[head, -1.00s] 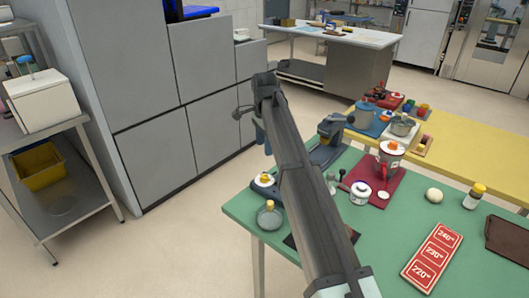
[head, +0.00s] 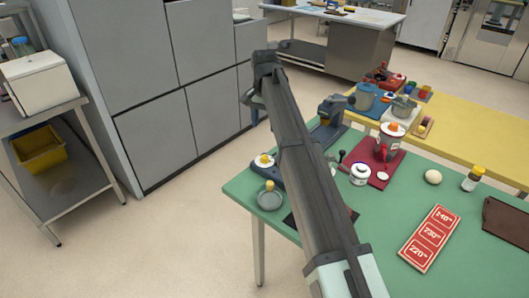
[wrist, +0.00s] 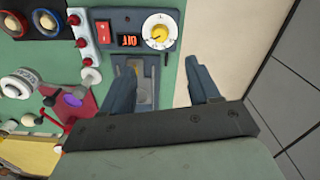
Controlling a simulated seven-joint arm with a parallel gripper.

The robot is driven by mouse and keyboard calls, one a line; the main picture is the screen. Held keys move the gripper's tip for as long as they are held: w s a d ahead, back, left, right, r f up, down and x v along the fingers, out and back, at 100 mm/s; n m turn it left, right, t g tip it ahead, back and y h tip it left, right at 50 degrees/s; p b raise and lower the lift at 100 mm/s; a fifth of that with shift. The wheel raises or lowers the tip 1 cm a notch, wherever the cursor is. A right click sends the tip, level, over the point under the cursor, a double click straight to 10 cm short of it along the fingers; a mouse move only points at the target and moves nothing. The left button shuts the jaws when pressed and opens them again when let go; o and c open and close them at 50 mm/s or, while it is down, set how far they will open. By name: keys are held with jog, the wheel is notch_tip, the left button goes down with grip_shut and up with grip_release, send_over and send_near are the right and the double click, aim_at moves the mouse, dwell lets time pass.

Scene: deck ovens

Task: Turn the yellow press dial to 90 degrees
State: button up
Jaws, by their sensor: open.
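The yellow dial knob (wrist: 159,33) sits on a round white marked plate at one end of a blue press, at the top of the wrist view. In the head view the dial (head: 263,160) is at the table's left edge. A small red-lit display (wrist: 129,40) is beside it; its text is hard to read. My gripper (wrist: 163,66) is open and empty, its two blue fingers spread apart below the dial in the wrist view. No contact with the dial shows. In the head view my arm hides most of the gripper.
The green table (head: 385,245) holds a grey round dish (head: 270,197), a red mat (head: 365,176) with a pot (head: 390,145), and a red temperature card (head: 429,238). Grey cabinets (head: 155,140) stand left of the table, with open floor between.

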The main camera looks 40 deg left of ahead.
aim_at(264, 156)
notch_tip(264, 156, down, 14)
jog(key=n, duration=0.4)
jog(key=shift+n, duration=0.4)
dwell(0.4)
jog(key=shift+r, duration=0.1)
jog(key=c, duration=1)
